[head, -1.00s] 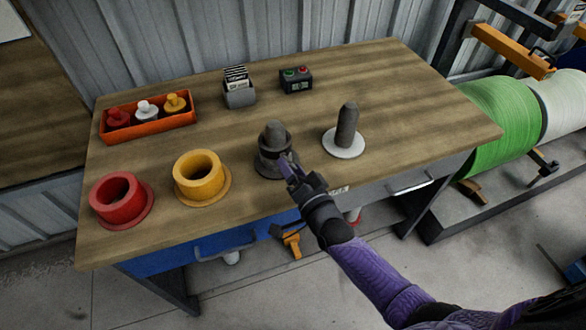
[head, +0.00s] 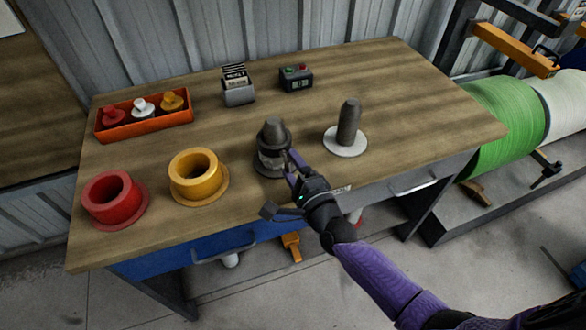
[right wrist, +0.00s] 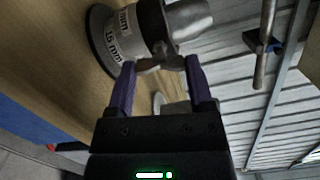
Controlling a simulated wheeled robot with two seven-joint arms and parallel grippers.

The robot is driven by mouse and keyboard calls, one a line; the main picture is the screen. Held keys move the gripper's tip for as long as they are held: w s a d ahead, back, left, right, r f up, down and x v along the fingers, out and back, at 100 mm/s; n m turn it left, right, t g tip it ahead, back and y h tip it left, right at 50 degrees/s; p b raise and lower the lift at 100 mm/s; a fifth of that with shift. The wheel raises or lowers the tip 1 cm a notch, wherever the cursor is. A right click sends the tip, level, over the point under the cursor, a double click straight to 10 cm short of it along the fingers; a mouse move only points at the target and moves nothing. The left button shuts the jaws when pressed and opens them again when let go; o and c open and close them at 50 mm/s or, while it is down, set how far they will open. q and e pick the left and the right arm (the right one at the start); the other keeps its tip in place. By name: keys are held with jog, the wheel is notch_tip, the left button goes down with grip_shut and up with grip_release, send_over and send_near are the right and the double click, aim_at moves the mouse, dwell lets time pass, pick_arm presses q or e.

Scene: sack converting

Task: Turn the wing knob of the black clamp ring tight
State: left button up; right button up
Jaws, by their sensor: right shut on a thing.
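The wing knob (right wrist: 158,62) sticks out from the ring's side towards me. My right gripper (head: 291,164) is shut on the wing knob, with one purple finger on each side of it in the right wrist view (right wrist: 160,75). In the head view the fingers mostly hide the knob. My left gripper is not in view.
A yellow collar (head: 214,192) and a red collar (head: 132,208) stand to the left. A grey post on a white disc (head: 346,147) stands close on the right. An orange tray (head: 150,134), a card holder (head: 238,96) and a button box (head: 296,84) stand at the back.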

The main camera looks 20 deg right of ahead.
jog(key=m+b, duration=0.1)
jog(key=m, duration=0.4)
jog(key=shift+f+m+b, duration=0.15)
jog(key=shift+m+b, duration=0.15)
jog(key=shift+b, duration=0.05)
jog(key=m+b, duration=0.1)
jog(key=m, duration=0.3)
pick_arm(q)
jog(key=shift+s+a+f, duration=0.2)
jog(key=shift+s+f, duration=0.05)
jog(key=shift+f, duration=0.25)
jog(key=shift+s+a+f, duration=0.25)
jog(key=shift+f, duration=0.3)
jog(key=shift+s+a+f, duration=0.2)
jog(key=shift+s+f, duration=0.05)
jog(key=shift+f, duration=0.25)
pick_arm(e)
jog(key=shift+m, duration=0.9)
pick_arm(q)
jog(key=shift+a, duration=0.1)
